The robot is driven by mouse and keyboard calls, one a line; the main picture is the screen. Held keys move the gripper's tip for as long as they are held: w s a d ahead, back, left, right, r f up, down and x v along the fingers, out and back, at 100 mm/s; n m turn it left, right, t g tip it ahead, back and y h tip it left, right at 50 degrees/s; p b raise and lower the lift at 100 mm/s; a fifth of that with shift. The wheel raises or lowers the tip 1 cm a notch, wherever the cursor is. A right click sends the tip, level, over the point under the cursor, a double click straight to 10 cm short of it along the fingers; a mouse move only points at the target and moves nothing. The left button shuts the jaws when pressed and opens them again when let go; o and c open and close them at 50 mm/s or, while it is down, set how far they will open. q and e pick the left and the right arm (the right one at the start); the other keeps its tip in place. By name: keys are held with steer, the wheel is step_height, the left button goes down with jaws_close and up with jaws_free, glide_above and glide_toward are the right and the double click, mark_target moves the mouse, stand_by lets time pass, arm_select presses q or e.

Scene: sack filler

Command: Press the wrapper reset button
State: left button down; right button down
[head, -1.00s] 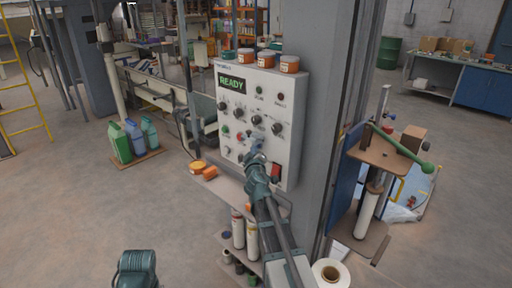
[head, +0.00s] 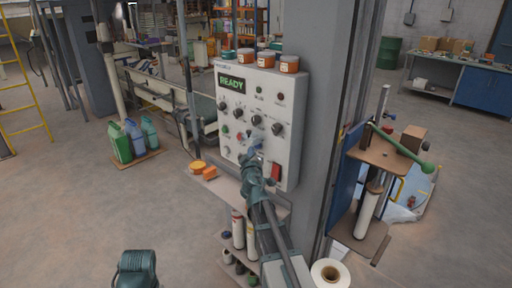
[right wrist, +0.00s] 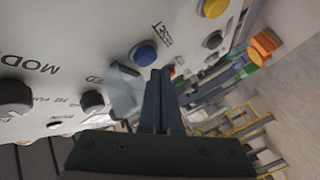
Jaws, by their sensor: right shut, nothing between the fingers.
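The control panel (head: 234,122) is a pale upright box with a green READY display (head: 231,84), knobs and small buttons. In the right wrist view a round blue button (right wrist: 143,53) sits on the panel beside a partly readable label that looks like RESET. My right gripper (right wrist: 159,74) is shut and empty, its fingertips close to the blue button, just to its right and below in that view. Contact cannot be told. A clear, pale flap-like piece (right wrist: 124,88) stands left of the fingers. In the head view my right gripper (head: 251,157) hides part of the lower panel.
A red switch (head: 276,172) is right of my right gripper on the panel. Orange-lidded jars (head: 289,64) stand on top of the panel. A shelf below holds orange items (head: 197,167) and white cylinders (head: 238,230). Open floor lies to the left.

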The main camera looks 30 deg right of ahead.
steer(key=shift+s+a, duration=0.25)
steer(key=shift+a, duration=0.55)
steer(key=shift+s+a, duration=0.3)
steer(key=shift+a, duration=0.5)
steer(key=shift+s+a, duration=0.25)
steer(key=shift+a, duration=0.55)
steer(key=s+a+f+m+g+y, duration=0.2)
steer(key=s+a+f+m+g, duration=0.2)
steer(key=s+a+f+g, duration=0.85)
steer(key=s+a+f+n+g+y, duration=0.1)
steer(key=s+a+f, duration=0.3)
steer(key=s+a, duration=0.4)
steer(key=s+a+f+n+g+y, duration=0.2)
steer(key=s+a+f+y, duration=0.1)
steer(key=s+a, duration=0.5)
steer(key=shift+s+a+f, duration=0.2)
steer(key=shift+s+f, duration=0.2)
steer(key=shift+s, duration=0.8)
